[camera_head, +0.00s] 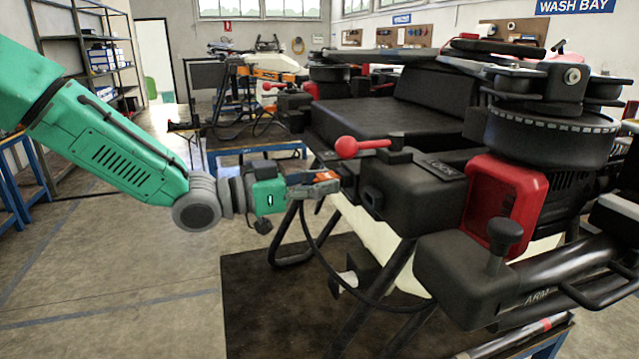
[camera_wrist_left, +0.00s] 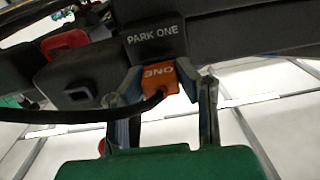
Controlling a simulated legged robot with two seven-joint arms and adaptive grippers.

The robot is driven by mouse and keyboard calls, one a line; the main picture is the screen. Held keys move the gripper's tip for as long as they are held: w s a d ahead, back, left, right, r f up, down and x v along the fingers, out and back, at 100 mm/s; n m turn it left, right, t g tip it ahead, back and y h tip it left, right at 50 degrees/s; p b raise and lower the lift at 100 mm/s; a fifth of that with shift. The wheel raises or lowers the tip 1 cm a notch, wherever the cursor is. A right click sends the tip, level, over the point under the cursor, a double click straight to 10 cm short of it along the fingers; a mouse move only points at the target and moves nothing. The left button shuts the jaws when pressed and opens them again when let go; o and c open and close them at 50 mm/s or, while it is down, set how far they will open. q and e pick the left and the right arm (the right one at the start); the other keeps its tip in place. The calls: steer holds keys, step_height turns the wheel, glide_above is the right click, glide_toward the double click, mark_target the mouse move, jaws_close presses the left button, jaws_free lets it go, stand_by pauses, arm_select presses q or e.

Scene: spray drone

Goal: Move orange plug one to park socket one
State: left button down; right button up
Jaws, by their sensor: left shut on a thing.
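The orange plug (camera_head: 325,176), marked ONE, is held between the fingers of my left gripper (camera_head: 306,186). In the left wrist view the plug (camera_wrist_left: 158,80) sits between the two finger pads (camera_wrist_left: 166,98), its cable running off to the left. The black block labelled PARK ONE (camera_wrist_left: 157,42) is right at the plug's far end. The socket opening is hidden there, so I cannot tell whether the plug is in it or just in front. My right gripper is not in view.
A black block with an open square hole (camera_head: 372,197) stands beside the plug, with a red-knobbed lever (camera_head: 347,147) above it. The drone's black body (camera_head: 385,120) fills the right. A black cable (camera_head: 325,262) loops below. Open floor (camera_head: 120,260) lies left.

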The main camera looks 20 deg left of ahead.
arm_select(q)
steer(key=shift+w+d, duration=0.15)
steer(key=shift+d, duration=0.05)
steer(key=c, duration=1.1)
jaws_free()
steer(key=shift+c, duration=0.2)
steer(key=shift+a, duration=0.15)
steer(key=v, duration=1.1)
steer(key=shift+s+a, duration=0.2)
steer(key=shift+a, duration=0.1)
steer(key=shift+d, duration=0.1)
steer(key=shift+f, duration=0.1)
